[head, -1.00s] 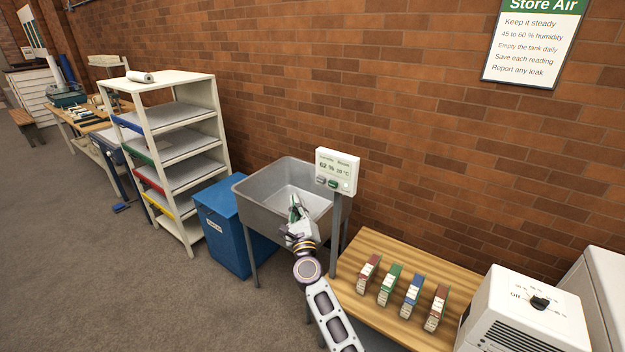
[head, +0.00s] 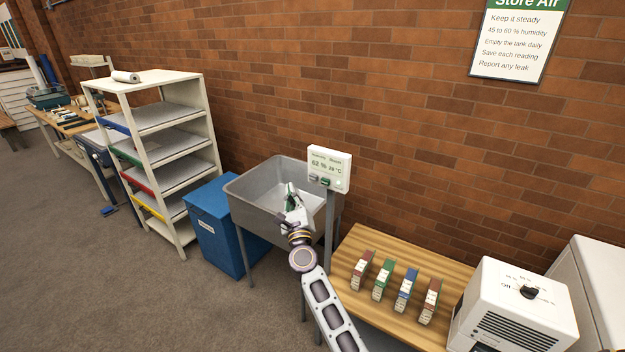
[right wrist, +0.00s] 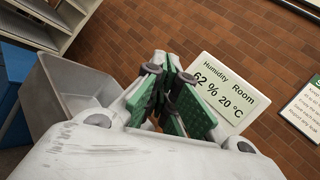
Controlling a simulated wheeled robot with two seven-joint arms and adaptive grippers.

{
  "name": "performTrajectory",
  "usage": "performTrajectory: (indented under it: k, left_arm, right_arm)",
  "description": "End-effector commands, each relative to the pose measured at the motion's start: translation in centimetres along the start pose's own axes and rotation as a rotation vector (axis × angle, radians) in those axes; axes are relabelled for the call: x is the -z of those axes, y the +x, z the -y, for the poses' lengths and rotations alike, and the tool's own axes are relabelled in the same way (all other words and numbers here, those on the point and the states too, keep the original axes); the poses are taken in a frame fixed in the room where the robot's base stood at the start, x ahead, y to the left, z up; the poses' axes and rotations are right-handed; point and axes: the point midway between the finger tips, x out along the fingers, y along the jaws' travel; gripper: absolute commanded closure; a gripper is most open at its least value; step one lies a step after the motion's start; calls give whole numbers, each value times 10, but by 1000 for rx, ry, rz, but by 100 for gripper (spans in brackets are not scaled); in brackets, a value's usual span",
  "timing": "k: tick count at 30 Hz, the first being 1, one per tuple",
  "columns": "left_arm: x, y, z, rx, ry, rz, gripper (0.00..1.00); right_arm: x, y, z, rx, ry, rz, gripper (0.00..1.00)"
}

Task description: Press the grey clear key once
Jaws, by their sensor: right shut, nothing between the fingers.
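The white display panel (head: 336,159) stands on a grey post and reads 62 % and 20 °C. A small grey key (head: 314,180) is low on its face, with a green key (head: 326,183) to its right. My right gripper (head: 291,190) is shut and empty, left of the panel and a little lower in the picture, over the sink. In the right wrist view, the green-padded fingers (right wrist: 178,88) overlap the panel's lower left (right wrist: 235,92), so the keys are hidden there. I cannot tell the distance to the panel. My left gripper is not in view.
A grey sink (head: 250,205) stands behind my right gripper. A blue bin (head: 215,225) and a shelf rack (head: 160,90) are to the left. A wooden bench (head: 390,325) with several small boxes and a white machine (head: 515,310) are to the right.

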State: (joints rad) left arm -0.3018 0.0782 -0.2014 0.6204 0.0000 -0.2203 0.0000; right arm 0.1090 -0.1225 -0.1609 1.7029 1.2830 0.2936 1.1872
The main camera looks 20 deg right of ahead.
Motion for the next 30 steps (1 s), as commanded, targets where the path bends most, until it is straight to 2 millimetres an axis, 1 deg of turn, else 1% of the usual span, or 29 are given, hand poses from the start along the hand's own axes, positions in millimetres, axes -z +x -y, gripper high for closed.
performTrajectory:
  k: [18, 24, 30]
  left_arm:
    - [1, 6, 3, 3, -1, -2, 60]
    - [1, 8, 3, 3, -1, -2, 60]
    - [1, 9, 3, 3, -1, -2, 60]
  right_arm:
    - [28, 38, 28, 0, 0, 1, 100]
    - [34, 47, 34, -1, 1, 1, 100]
    - [37, 51, 37, 0, 2, 0, 100]
